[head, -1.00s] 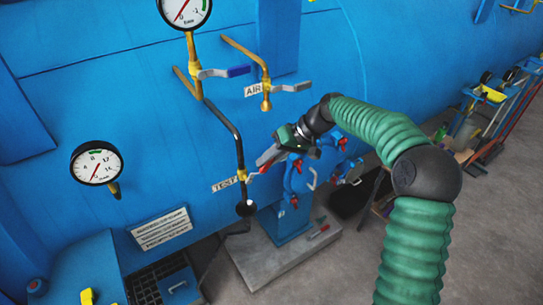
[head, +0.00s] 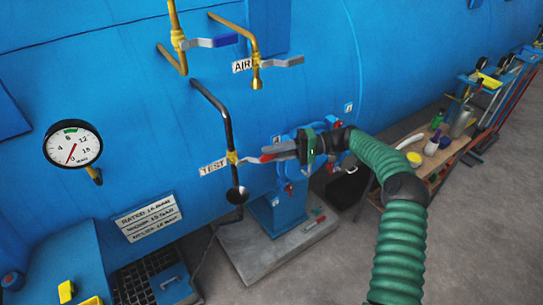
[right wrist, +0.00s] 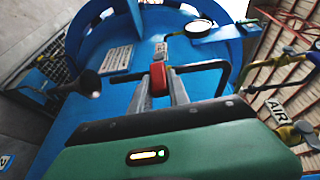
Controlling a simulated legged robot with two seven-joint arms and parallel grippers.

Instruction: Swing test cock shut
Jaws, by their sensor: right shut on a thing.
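The test cock (head: 232,158) is a brass valve on a dark pipe, beside the TEST label (head: 213,167). Its lever points right, roughly crosswise to the pipe, and ends in a red grip (head: 267,158). My right gripper (head: 275,152) reaches in from the right and is shut on the red grip. In the right wrist view the red grip (right wrist: 158,80) sits between my two grey fingers, which partly hide the lever. My left gripper is in neither view.
The AIR valve (head: 257,67) and a blue-handled valve (head: 210,43) are above. A black funnel (head: 237,195) hangs below the test cock. A blue pedestal with red-handled valves (head: 285,212) stands behind my gripper. A wooden bench (head: 440,160) is at right.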

